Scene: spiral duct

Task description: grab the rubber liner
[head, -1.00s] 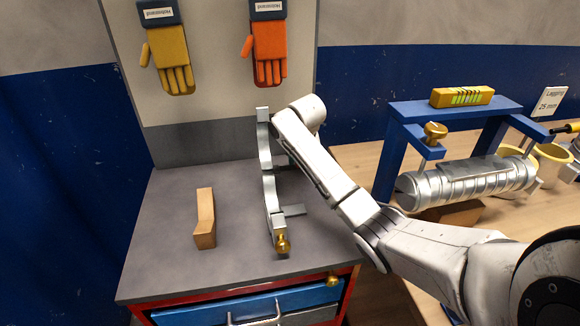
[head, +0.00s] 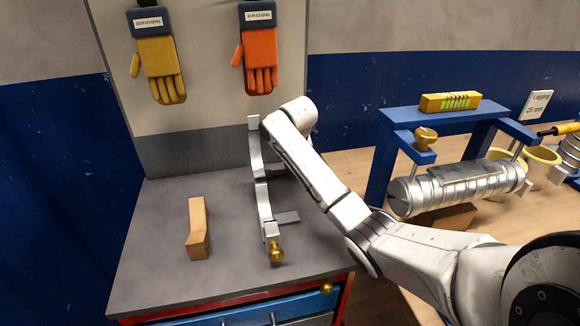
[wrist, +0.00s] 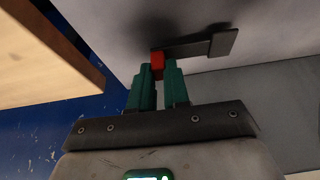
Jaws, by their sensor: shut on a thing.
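In the wrist view, my gripper (wrist: 157,68) has its green fingers close together on a small red piece. The red piece sits at the end of a dark flat strip with a square far end, which looks like the rubber liner (wrist: 195,48). The strip lies close to a light grey surface. In the head view my gripper is hidden behind my own arm, above the grey bench top. A curved metal bracket (head: 262,205) with a brass knob stands upright on the bench, left of my arm.
A wooden block (head: 197,228) lies on the grey bench top (head: 160,265), left of the bracket. Yellow (head: 160,72) and orange (head: 258,65) gloves hang on the panel behind. A blue frame (head: 450,117) stands at right over a ribbed metal duct (head: 460,185). The bench's front left is clear.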

